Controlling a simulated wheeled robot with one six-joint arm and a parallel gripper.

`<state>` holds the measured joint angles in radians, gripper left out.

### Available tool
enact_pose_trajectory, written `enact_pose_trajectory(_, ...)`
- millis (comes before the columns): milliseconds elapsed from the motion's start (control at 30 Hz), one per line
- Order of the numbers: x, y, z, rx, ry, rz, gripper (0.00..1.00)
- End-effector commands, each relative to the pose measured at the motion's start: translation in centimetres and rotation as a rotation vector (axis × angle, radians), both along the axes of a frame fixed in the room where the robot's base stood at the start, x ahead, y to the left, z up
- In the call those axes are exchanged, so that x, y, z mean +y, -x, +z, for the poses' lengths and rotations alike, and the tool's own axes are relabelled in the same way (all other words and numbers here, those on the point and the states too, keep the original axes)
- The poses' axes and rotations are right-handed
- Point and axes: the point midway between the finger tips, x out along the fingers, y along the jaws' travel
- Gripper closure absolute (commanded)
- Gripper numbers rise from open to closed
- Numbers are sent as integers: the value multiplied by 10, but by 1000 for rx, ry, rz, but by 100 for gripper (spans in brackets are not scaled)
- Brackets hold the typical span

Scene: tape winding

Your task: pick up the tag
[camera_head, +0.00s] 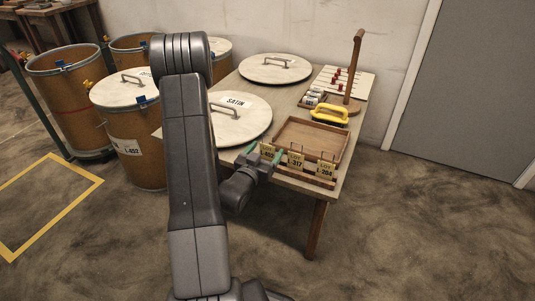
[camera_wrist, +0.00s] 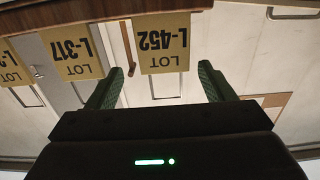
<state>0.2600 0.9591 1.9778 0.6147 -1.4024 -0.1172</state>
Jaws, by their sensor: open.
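Three yellow lot tags hang along the front edge of the wooden tray (camera_head: 334,136) on the table. They are the L-452 tag (camera_head: 267,151), the L-317 tag (camera_head: 296,160) and the L-208 tag (camera_head: 326,170). My gripper (camera_head: 265,151) is open in front of the L-452 tag. In the wrist view, the picture is upside down and the L-452 tag (camera_wrist: 162,42) shows between the two green fingers of my gripper (camera_wrist: 161,66), not gripped. The L-317 tag (camera_wrist: 73,47) is beside it to the left, and part of a third tag (camera_wrist: 12,66) shows at the left edge.
The table (camera_head: 302,184) also holds a lid marked SATIN (camera_head: 235,125), another round lid (camera_head: 275,67), a yellow-handled tool (camera_head: 330,112) and a wooden post (camera_head: 354,65). Drums stand at the left, one with an L-452 label (camera_head: 125,147). The floor right of the table is clear.

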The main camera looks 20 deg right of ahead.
Motion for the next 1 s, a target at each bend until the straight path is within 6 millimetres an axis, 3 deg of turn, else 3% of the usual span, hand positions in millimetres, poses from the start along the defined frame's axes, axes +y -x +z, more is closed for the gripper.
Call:
enact_pose_trajectory(300, -29, -32, -6, -1, 0, -1, 25)
enact_pose_trajectory(600, -33, -36, -5, -1, 1, 1, 25)
enact_pose_trajectory(867, -33, -36, -5, 0, 0, 1, 72)
enact_pose_trajectory(1000, -33, -36, -5, -1, 1, 1, 72)
